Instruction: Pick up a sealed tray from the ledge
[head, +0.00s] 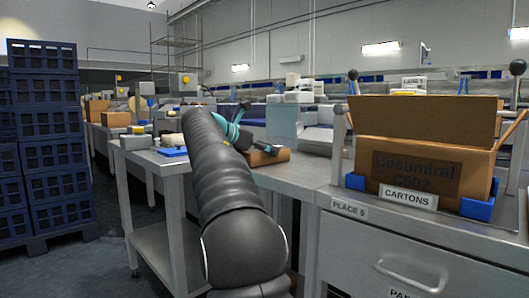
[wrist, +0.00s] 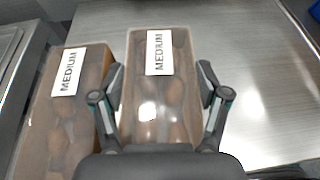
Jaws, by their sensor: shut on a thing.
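My gripper (wrist: 160,84) is shut on a sealed tray (wrist: 159,97), with one finger along each long side. The tray has a clear lid over brown dates and a white label reading MEDIUM near its far end. A second sealed tray (wrist: 66,112), also labelled MEDIUM, lies to its left, angled and close beside the left finger. In the head view my gripper (head: 242,133) is partly hidden by my arm, over the steel bench, with a brown tray (head: 268,156) at it. I cannot tell whether the held tray touches the surface.
The steel surface (wrist: 258,90) right of the held tray is clear. In the head view an open carton (head: 420,165) stands in blue holders at the right, behind a CARTONS sign (head: 408,196). Blue crates (head: 48,135) are stacked at the left. A blue item (head: 173,152) lies left of my arm.

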